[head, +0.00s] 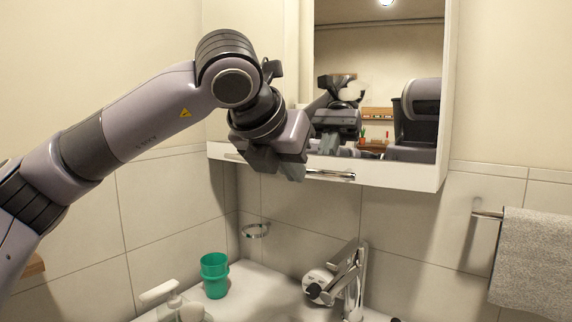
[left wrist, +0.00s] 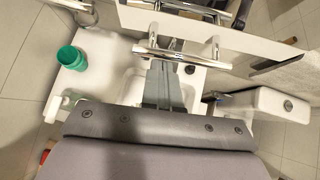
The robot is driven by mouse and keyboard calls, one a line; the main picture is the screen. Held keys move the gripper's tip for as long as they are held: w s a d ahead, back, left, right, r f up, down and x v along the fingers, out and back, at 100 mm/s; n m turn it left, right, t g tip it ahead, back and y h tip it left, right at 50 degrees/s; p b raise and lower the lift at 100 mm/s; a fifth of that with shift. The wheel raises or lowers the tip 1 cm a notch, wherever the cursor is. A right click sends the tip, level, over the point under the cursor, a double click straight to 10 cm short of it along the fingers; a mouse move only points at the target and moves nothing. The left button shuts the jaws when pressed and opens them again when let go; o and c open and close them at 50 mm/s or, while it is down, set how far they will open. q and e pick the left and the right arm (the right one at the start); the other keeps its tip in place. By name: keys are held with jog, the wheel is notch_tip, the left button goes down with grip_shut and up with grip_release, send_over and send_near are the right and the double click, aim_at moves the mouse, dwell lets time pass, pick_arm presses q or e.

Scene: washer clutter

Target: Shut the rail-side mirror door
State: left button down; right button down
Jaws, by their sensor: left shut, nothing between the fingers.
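The rail-side mirror door (head: 380,70) is the right-hand mirror panel of the white wall cabinet, on the side of the towel rail. Its chrome bar handle (head: 335,174) is at its lower left and also shows in the left wrist view (left wrist: 180,60). My left gripper (head: 292,173) is shut and empty at the left end of this handle. In the left wrist view its fingertips (left wrist: 163,64) overlap the handle bar; I cannot tell whether they touch it. My forearm and gripper cover part of the cabinet's left side. I cannot tell whether any gap remains behind the door.
Below are the washbasin (left wrist: 120,88), a chrome tap (head: 352,280), a green cup (head: 214,275) and a soap dispenser (head: 170,300). A chrome ring (head: 255,230) is on the wall. The towel rail (head: 487,214) with a grey towel (head: 535,262) is at right.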

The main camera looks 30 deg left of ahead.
pick_arm(q)
jog(key=w, duration=0.1)
jog(key=w+a+m, duration=0.1)
jog(key=w, duration=0.1)
jog(key=shift+w+h, duration=0.15)
jog(key=shift+h, duration=0.25)
dwell(0.4)
jog(key=shift+b, duration=0.3)
